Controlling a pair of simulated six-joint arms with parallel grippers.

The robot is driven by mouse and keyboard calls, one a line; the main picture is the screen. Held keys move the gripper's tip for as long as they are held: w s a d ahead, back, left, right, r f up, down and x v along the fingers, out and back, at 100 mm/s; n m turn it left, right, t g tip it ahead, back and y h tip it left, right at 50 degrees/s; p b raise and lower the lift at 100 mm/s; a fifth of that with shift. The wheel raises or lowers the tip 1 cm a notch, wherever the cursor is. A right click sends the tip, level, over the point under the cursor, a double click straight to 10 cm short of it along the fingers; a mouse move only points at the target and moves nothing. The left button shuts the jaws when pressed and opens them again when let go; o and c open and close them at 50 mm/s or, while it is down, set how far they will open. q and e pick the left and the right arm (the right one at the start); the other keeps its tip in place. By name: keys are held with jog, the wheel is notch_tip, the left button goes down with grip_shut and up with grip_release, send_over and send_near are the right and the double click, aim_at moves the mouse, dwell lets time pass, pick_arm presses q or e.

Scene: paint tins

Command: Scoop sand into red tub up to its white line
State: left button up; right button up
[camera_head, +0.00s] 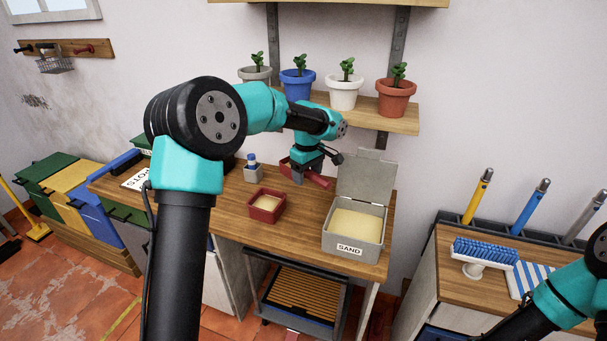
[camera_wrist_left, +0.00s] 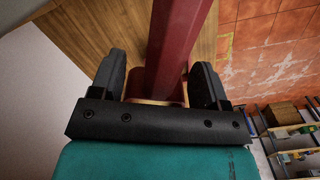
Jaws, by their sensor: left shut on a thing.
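The red tub (camera_head: 266,215) stands on the wooden bench with pale sand inside; I cannot make out its white line. The grey sand bin (camera_head: 350,241), labelled SAND, stands to its right, lid open, with pale sand in it. My left gripper (camera_head: 299,176) is behind the tub, between tub and bin, shut on the red scoop (camera_head: 320,181). In the left wrist view the scoop's red handle (camera_wrist_left: 178,45) runs between the two fingers. The arm partly hides the scoop, and I cannot tell whether it holds sand. My right gripper is out of frame.
A small grey holder with a blue-topped item (camera_head: 252,171) stands left behind the tub. Potted plants (camera_head: 344,92) line the shelf above. A blue brush (camera_head: 485,250) lies on the right-hand cabinet. Bare bench lies around the tub.

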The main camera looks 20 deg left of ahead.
pick_arm(q)
jog(key=s+d+r+m, duration=0.4)
jog(key=s+d+m, duration=0.3)
jog(key=d+m, duration=0.25)
jog(key=w+d+f+n, duration=0.3)
jog(key=d+n, duration=0.3)
jog(key=d, duration=0.4)
jog(key=w+d+f+n, duration=0.3)
jog(key=d+n, duration=0.4)
jog(key=d, duration=0.3)
jog(key=shift+d+f, duration=0.2)
jog(key=shift+f, duration=0.6)
jog(key=shift+f, duration=0.1)
jog(key=shift+w+a+f+h, duration=0.1)
jog(key=shift+a+f+h, duration=0.1)
jog(key=shift+h, duration=1.05)
jog(key=shift+a+f+h, duration=0.1)
jog(key=shift+f+h, duration=0.1)
jog(key=shift+h, duration=1.05)
